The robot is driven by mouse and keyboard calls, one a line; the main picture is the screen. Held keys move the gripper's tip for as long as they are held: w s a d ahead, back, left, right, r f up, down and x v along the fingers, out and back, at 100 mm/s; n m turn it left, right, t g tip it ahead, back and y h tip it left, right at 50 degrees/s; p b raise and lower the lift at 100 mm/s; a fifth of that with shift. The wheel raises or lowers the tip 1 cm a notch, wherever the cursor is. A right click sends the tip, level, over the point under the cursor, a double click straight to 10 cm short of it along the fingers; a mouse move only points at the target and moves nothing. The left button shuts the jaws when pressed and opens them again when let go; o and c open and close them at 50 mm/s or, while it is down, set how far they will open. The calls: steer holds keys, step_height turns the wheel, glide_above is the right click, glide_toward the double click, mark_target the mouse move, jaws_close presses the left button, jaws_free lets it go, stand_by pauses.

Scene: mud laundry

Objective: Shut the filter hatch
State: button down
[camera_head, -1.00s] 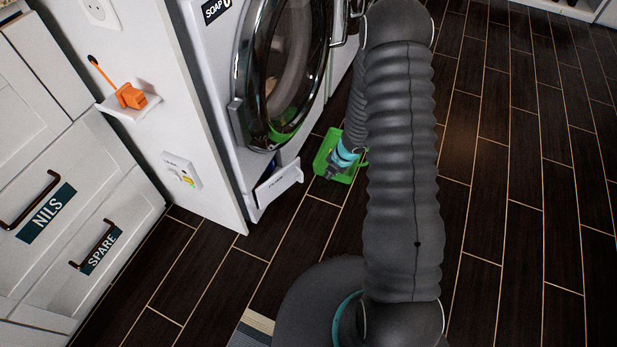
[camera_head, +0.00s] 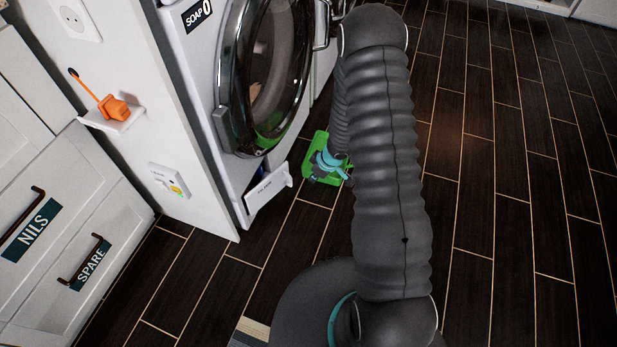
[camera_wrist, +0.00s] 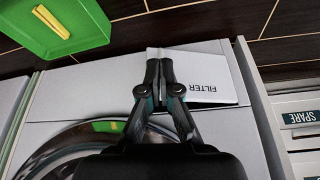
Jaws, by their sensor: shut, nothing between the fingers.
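The filter hatch (camera_head: 267,190) is a small white flap low on the front of the washing machine. In the head view it stands tilted outward from its opening, so it is open. In the wrist view the hatch (camera_wrist: 212,80) shows the word FILTER. My gripper (camera_wrist: 159,62) is shut and empty, its fingertips over the hatch's left part in the wrist view; I cannot tell if they touch it. In the head view my gripper (camera_head: 325,172) is right of the hatch, in front of a green tray.
The green tray (camera_head: 308,185) lies on the dark floor right of the hatch; the wrist view shows a yellow item in it. The washer's round door (camera_head: 262,75) is above the hatch. A white wall end (camera_head: 200,190) stands left. Floor in front is clear.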

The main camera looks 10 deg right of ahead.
steer(key=w+a+f+b, duration=0.1)
steer(key=w+a+f, duration=0.4)
steer(key=f, duration=0.3)
steer(key=shift+f, duration=0.1)
stand_by(0.4)
